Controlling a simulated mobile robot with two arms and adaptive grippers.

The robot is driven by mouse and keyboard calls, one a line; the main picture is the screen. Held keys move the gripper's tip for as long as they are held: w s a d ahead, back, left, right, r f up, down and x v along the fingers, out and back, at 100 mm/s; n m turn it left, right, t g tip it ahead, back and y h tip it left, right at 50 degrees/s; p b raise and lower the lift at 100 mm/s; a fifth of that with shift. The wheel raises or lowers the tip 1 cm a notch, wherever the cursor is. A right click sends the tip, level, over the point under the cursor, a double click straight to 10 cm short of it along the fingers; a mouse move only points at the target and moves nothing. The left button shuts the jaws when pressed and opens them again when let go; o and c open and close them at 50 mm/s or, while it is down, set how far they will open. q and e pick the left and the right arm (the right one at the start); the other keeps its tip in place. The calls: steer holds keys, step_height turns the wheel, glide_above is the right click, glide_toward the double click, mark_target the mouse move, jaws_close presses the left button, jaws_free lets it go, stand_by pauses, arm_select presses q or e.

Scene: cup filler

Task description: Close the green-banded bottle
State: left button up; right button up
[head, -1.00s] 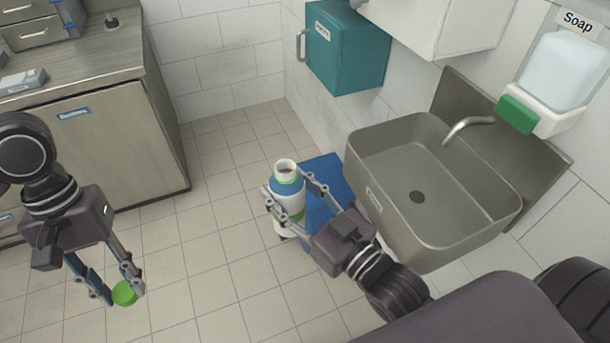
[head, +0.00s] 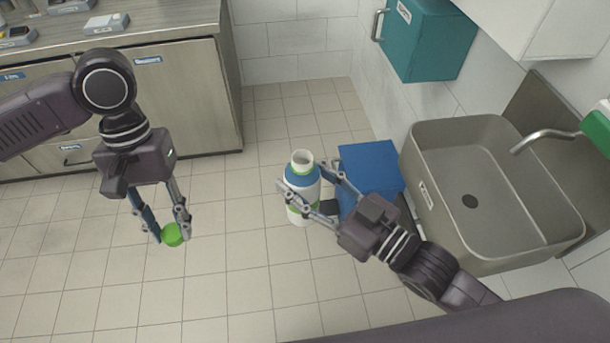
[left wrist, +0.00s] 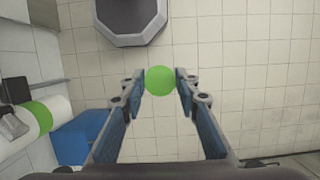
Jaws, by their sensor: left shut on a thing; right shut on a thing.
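The green-banded bottle (head: 301,195) is white with a blue band and green bands, and its mouth is open at the top. My right gripper (head: 303,196) is shut around its body and holds it upright, a little tilted, in front of a blue box. A round green cap (head: 172,235) is held between the fingertips of my left gripper (head: 174,233), to the left of the bottle and apart from it. In the left wrist view the cap (left wrist: 160,79) sits between both fingertips, and part of the bottle (left wrist: 42,117) shows at the left edge.
A blue box (head: 370,168) stands behind the bottle, beside the sink (head: 490,185) on the right. A teal wall cabinet (head: 428,38) hangs above. A counter (head: 150,25) with small items is at the back left. The space between cap and bottle is clear.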

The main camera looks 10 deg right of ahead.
arm_select(q)
steer(key=w+d+r+n+h, duration=0.1)
steer(key=w+d+r+n, duration=0.5)
steer(key=d, duration=0.5)
steer(key=n+t+h, duration=0.1)
steer(key=n+h, duration=0.1)
steer(key=n, duration=0.3)
glide_toward(309, 161)
steer(key=shift+s+d+f, duration=0.15)
steer(key=shift+s+d, duration=0.2)
steer(key=shift+d, duration=0.3)
steer(key=shift+f, duration=0.15)
steer(key=shift+f, duration=1.9)
steer(key=shift+y, duration=0.3)
